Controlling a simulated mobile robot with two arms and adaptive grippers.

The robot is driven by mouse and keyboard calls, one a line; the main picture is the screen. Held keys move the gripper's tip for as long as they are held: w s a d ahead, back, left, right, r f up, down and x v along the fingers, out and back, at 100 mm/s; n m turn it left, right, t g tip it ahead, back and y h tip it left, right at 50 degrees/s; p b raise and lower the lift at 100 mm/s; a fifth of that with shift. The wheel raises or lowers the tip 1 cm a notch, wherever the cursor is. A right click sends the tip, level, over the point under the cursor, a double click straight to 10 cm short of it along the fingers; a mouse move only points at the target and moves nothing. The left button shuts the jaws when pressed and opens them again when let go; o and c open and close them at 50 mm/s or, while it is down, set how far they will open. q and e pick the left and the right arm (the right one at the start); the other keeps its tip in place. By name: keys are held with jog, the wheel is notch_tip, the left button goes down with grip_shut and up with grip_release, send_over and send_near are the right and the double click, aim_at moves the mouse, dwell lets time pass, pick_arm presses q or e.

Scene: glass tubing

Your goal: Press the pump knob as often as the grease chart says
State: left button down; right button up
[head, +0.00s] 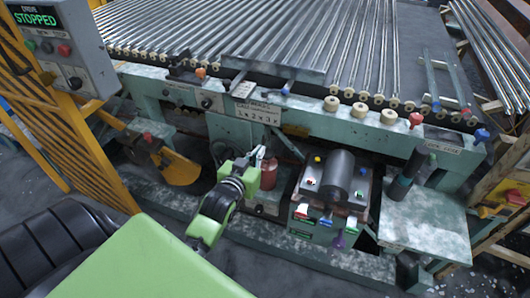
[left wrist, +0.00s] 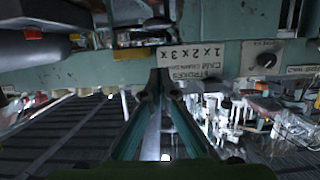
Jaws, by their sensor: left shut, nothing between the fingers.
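The chart plate (head: 258,112), white with small print and a row of numbers, is on the front of the green machine frame. In the left wrist view the plate (left wrist: 200,58) shows partly upside-down words and multiplier marks. A dark red cylinder (head: 269,176), which looks like the grease pump, stands below it on a green base. My left gripper (head: 257,155) is shut and empty, close in front of the top of this cylinder. The pump knob is not clearly visible; the gripper may cover it. In the left wrist view my gripper fingers (left wrist: 160,85) meet near the plate.
A control box (head: 57,45) reading STOPPED hangs at the upper left. A dark motor-like drum (head: 338,177) stands right of the cylinder, with a dark upright cylinder (head: 401,185) farther right. A yellow fence (head: 75,140) stands at left. Glass rods (head: 270,35) fill the machine top.

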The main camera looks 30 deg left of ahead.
pick_arm(q)
send_over(265, 158)
jog(key=shift+f, duration=0.65)
notch_tip(265, 158, down, 3)
jog(key=shift+r, duration=0.15)
jog(key=shift+f, duration=0.7)
jog(key=shift+f, duration=0.1)
